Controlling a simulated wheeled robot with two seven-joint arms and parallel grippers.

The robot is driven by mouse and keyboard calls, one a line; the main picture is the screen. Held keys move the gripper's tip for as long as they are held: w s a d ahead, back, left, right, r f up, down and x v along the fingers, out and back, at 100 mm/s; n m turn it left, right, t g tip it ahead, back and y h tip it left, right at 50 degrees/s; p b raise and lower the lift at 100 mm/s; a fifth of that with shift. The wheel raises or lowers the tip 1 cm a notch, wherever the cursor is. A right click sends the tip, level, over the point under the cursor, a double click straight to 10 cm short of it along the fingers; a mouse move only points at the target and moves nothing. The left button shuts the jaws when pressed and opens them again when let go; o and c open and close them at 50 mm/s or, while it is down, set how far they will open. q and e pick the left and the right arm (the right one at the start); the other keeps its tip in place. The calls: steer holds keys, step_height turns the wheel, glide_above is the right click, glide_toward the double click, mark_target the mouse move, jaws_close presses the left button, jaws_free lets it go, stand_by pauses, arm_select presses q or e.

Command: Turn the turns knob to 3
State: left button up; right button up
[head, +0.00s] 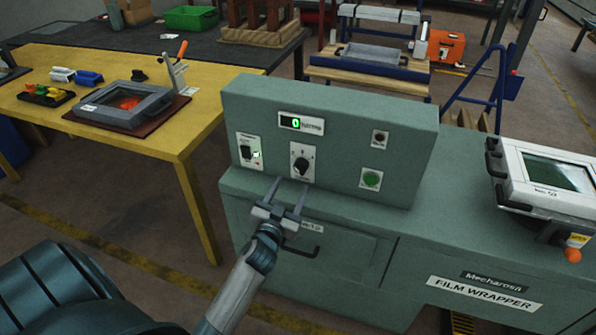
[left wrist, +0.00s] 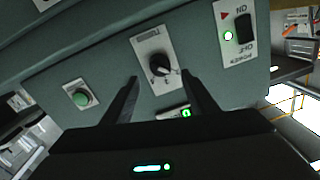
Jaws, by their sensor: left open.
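The turns knob (head: 301,165) is a black dial on a white plate in the middle of the green control box. In the left wrist view the knob (left wrist: 160,68) sits ahead of and between my fingertips, apart from them. Its exact setting is too small to read. My left gripper (head: 289,186) is open and empty, just in front of and below the knob. The display (head: 302,123) above the knob reads 0 in green. My right gripper is not in view.
A power switch (head: 249,151) with a lit green lamp is left of the knob. A green button (head: 371,178) and a small dark knob (head: 380,138) are to its right. A black handle (head: 302,249) is below. A framed screen unit (head: 548,181) stands at right.

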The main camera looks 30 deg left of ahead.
mark_target(299, 171)
arm_select(q)
steer(key=x, duration=0.7)
steer(key=shift+w+f, duration=0.1)
steer(key=shift+w, duration=0.1)
steer(key=shift+c, duration=0.7)
steer(key=c, duration=0.9)
